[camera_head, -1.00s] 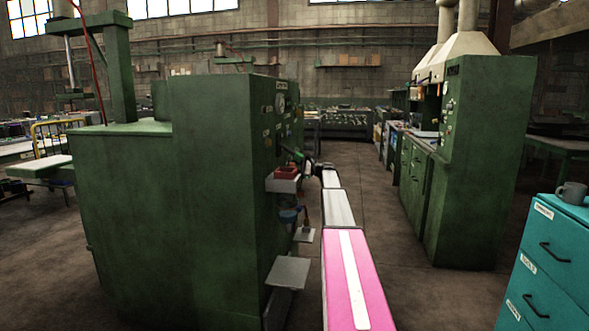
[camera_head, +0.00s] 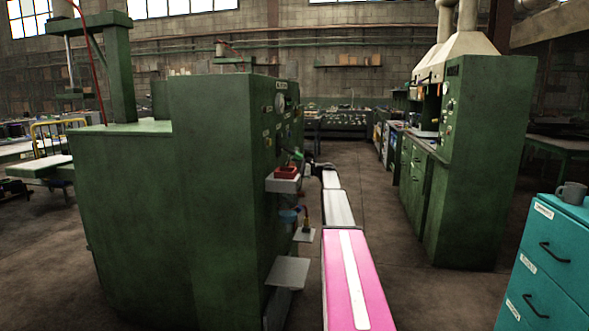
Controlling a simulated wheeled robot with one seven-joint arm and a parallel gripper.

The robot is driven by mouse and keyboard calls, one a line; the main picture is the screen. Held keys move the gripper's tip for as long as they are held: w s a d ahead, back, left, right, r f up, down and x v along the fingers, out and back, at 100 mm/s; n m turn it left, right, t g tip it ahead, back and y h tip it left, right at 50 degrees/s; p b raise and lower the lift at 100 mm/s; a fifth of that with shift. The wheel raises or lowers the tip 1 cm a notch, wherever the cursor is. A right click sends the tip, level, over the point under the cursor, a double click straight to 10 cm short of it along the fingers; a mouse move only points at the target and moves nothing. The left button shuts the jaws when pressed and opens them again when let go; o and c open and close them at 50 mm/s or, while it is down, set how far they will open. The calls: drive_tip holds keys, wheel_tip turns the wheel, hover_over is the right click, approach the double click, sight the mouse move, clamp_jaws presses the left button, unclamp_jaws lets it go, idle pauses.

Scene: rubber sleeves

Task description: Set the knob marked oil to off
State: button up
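The tall green machine cabinet (camera_head: 212,190) stands left of centre. Its control panel (camera_head: 284,110) faces right and is seen at a steep angle, with a round gauge and several small knobs and pale labels. The labels are too small to read, so I cannot tell which knob is marked oil or how it is set. My arm reaches forward along the panel's right side. My gripper (camera_head: 308,165) is small and dark at its far end, close to the panel beside a green part. I cannot make out its fingers or whether it touches anything.
A red tray (camera_head: 286,172) sits on a white shelf on the panel side, with a blue funnel (camera_head: 288,216) and a grey plate (camera_head: 288,272) below. A teal drawer cabinet (camera_head: 550,262) with a grey mug (camera_head: 571,193) is at right. The middle aisle floor is clear.

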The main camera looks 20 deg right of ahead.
drive_tip(key=shift+d, duration=0.1)
drive_tip(key=v, duration=1)
drive_tip(key=shift+s+d, duration=0.2)
drive_tip(key=shift+s, duration=0.05)
drive_tip(key=shift+d, duration=0.1)
